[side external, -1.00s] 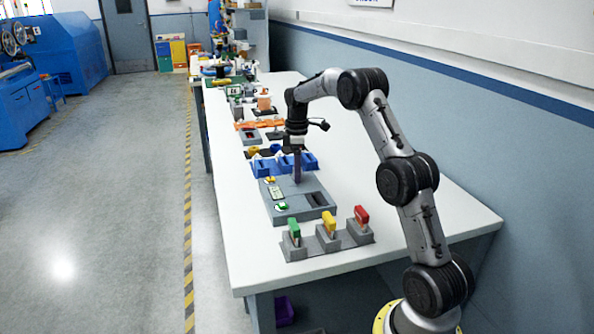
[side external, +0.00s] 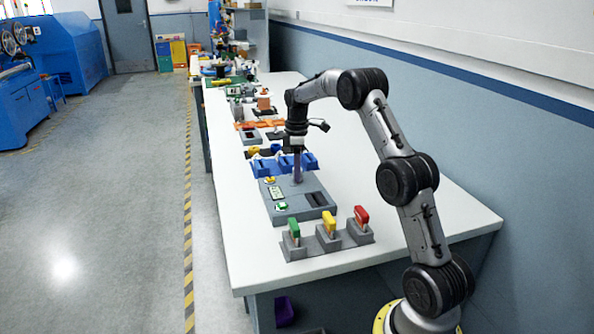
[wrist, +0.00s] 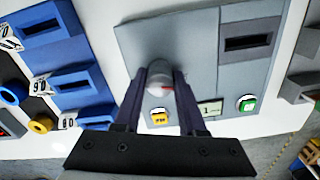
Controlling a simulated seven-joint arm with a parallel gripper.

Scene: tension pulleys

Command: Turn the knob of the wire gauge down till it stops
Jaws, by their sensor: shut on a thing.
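The wire gauge is a flat grey box (side external: 305,210) on the white bench; in the wrist view its grey face (wrist: 135,40) fills the middle. Its small round grey knob (wrist: 159,68) has a red mark on one side. My gripper (wrist: 161,78) points down at the gauge, its two dark fingers shut on the knob, one on each side. In the side view my gripper (side external: 298,180) stands at the gauge's far end and hides the knob. A yellow button (wrist: 158,117), a small display (wrist: 211,108) and a green button (wrist: 247,104) show beside the knob.
Blue holders (side external: 270,167) stand close behind the gauge. Grey stands with green (side external: 294,227), yellow (side external: 329,221) and red (side external: 361,215) handles stand in front. A dark slot (wrist: 248,43) is in the gauge's face. The bench is clear to the right.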

